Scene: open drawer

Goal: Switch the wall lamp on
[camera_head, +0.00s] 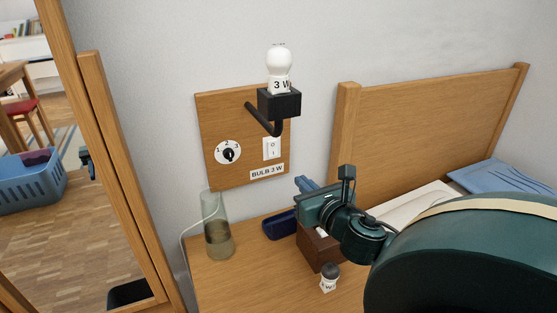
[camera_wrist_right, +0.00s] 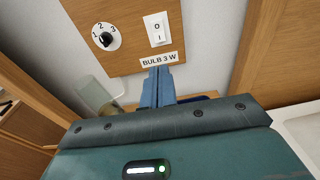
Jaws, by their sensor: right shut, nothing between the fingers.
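The wall lamp has a white bulb (camera_head: 280,62) marked "3 W", upright in a black holder (camera_head: 279,102) on a bent arm. Its wooden board (camera_head: 215,108) carries a dial (camera_head: 228,153) marked 1, 2, 3 and a white rocker switch (camera_head: 272,148), above a "BULB 3 W" label (camera_head: 267,172). The dial (camera_wrist_right: 104,37) and switch (camera_wrist_right: 157,29) also show in the right wrist view. The bulb shows no clear glow. My right gripper (camera_head: 304,183) is shut and empty, below and right of the switch, apart from the board. My left gripper is not in view.
On the wooden bedside top (camera_head: 265,280) stand a glass vessel (camera_head: 218,230), a dark blue case (camera_head: 280,225), a brown box (camera_head: 317,248) partly behind my right gripper, and a small dark-topped bulb (camera_head: 329,278). A bed headboard (camera_head: 430,120) is at right; a wooden frame (camera_head: 105,150) is at left.

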